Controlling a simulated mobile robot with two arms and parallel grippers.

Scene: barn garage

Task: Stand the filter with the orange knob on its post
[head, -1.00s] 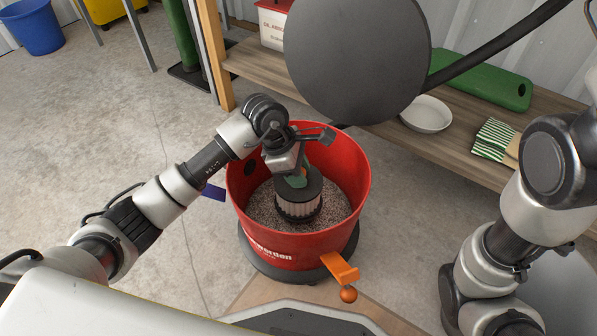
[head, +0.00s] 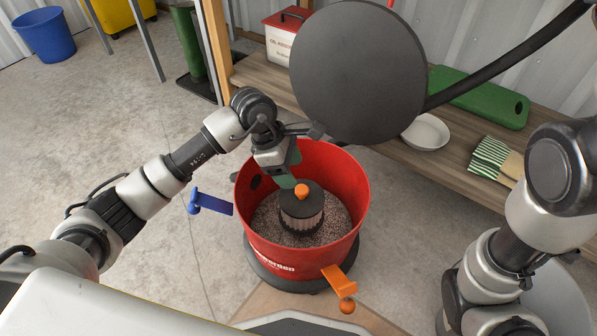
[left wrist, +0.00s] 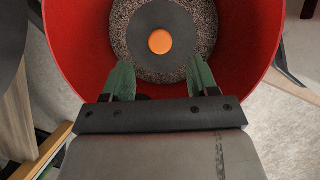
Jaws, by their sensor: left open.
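The filter (head: 301,212) has a black top, an orange knob (head: 302,190) and a pale pleated side. It stands about upright inside the red drum (head: 345,245), with grey debris around its base. Its underside and any post under it are hidden. My left gripper (head: 287,168) is open, inside the drum's mouth, above and behind the filter, apart from the knob. In the left wrist view, its two green fingers (left wrist: 161,80) are spread with nothing between them, and the knob (left wrist: 160,41) lies beyond the tips. My right arm shows at the right; its gripper does not.
A wooden shelf (head: 385,155) holds a white bowl (head: 426,132) and striped gloves (head: 491,158).

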